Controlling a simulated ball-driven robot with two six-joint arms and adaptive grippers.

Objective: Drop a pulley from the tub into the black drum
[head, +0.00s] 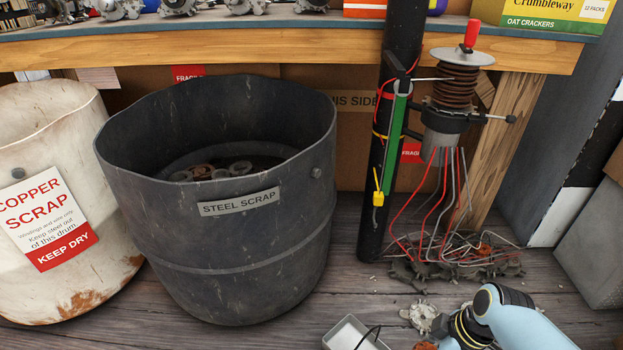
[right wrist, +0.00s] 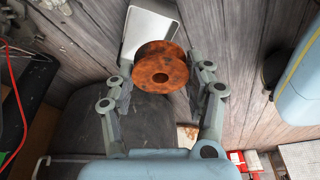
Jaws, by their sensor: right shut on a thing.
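The black drum (head: 215,225), labelled STEEL SCRAP, stands upright on the plank floor left of centre in the head view; rings and round metal parts lie inside. A rusty orange-brown pulley (right wrist: 172,58) with a centre hole is between the fingers of my right gripper (right wrist: 161,78) in the right wrist view, and the gripper is shut on it. A pale tub (right wrist: 150,30) lies beyond the pulley there; it also shows at the bottom edge of the head view (head: 345,338), mostly cut off. My left gripper is out of view.
A white COPPER SCRAP drum (head: 45,180) stands left of the black drum. A dark post (head: 377,150) and a coil stand with hanging wires (head: 450,120) are right of it. A workbench edge (head: 250,50) runs behind. Floor between drum and post is clear.

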